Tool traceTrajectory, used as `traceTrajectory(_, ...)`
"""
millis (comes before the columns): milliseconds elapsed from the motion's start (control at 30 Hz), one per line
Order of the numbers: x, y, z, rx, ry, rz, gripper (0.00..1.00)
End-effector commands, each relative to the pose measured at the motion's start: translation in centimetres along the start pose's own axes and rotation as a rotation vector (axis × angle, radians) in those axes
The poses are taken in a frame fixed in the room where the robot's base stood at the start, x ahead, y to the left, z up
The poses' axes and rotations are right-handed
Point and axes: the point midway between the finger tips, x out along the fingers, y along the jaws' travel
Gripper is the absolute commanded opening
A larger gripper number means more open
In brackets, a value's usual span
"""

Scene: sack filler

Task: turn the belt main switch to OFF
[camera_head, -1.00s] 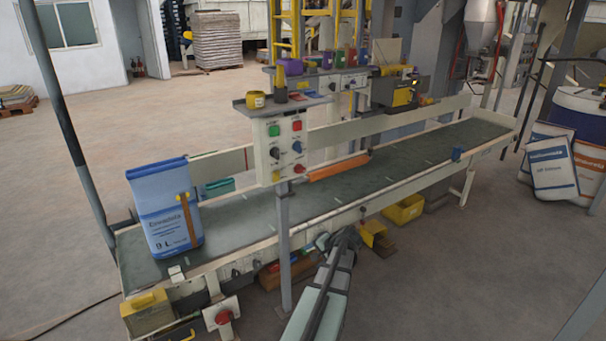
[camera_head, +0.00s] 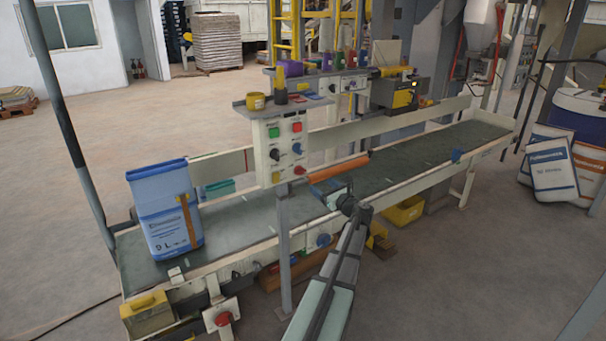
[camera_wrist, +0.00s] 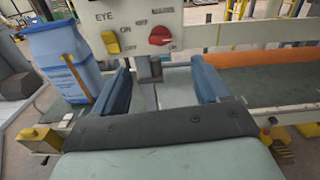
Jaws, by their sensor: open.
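The control panel (camera_head: 283,150) stands on a grey post in front of the belt. Its lower right red rotary switch (camera_head: 299,170) also shows in the wrist view (camera_wrist: 160,36), with its grip about level. A label above it is too blurred to read, so I cannot confirm it is the belt main switch. ON and OFF marks surround it. A yellow switch (camera_wrist: 111,42) marked EYE is to its left. My gripper (camera_wrist: 160,82) is open and empty below these switches, apart from them. In the head view my gripper (camera_head: 333,190) is over the belt, right of the post.
The belt (camera_head: 245,220) runs behind the panel, with a blue sack (camera_head: 165,215) at its left end. Another red knob (camera_head: 223,318) sits on a box at the lower front. The panel's post (camera_wrist: 148,70) shows beyond my fingers.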

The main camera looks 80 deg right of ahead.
Motion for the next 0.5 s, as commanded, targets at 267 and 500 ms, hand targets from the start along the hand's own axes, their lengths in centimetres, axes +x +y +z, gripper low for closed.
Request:
traceTrajectory(267,0.9,0.0,-0.1,0.081,0.002,0.001,0.74)
traceTrajectory(500,4.5,-0.1,-0.1,0.079,0.002,0.003,0.74)
